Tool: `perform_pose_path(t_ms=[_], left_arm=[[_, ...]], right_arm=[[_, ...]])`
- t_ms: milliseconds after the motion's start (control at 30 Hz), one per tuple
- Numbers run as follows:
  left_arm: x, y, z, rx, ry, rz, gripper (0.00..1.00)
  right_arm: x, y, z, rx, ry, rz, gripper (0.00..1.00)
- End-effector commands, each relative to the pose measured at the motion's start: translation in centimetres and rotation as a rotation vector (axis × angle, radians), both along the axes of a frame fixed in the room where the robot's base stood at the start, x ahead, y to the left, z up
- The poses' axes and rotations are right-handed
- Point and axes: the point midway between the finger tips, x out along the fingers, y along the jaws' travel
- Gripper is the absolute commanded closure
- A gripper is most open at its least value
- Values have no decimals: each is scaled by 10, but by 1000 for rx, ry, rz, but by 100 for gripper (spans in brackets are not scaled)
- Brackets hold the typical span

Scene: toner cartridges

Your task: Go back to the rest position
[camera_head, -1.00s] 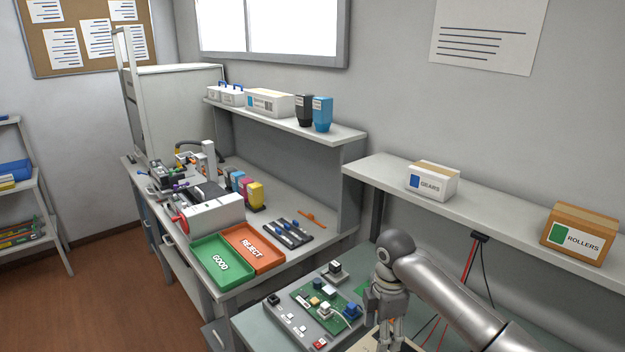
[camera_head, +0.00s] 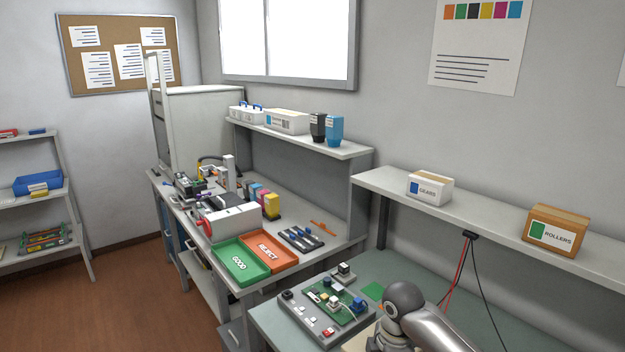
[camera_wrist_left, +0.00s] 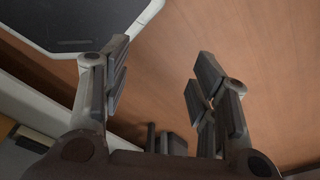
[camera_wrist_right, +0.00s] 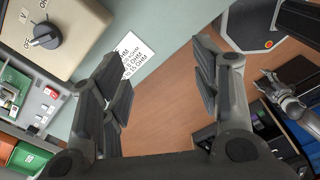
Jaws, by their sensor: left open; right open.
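My left gripper (camera_wrist_left: 160,88) shows in the left wrist view, its two fingers apart with nothing between them, above the brown floor. It is not seen in the head view. My right gripper (camera_wrist_right: 162,88) is open and empty in the right wrist view, over the floor beside the edge of the green-grey bench. In the head view my right arm stands at the bottom right, by the bench, and its fingers are cut off by the lower edge.
The bench (camera_head: 268,314) carries a grey test board (camera_head: 318,312) with a green circuit board. A green GOOD tray (camera_head: 240,262) and an orange REJECT tray (camera_head: 264,252) lie on the far table. A beige meter box (camera_wrist_right: 62,30) and a printed card (camera_wrist_right: 130,62) are near my right gripper.

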Motion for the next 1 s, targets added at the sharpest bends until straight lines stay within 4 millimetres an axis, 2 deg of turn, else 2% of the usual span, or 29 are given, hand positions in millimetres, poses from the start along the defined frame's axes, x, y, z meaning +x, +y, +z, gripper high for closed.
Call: perform_pose_path(t_ms=[267,433,567,767,1000], left_arm=[[-4,1,-1,2,8,0,46],[-15,2,-1,3,24,1,46],[-16,2,-1,4,27,1,46],[-13,2,-1,4,22,1,46],[-9,1,-1,2,15,1,46]], right_arm=[[-42,28,-37,64,-13,-107,43],[-84,47,-62,133,-28,-259,43],[-119,53,-75,187,-42,-420,43],[-171,44,-83,249,-62,-708,43],[-229,9,-80,270,-103,-1072,43]])
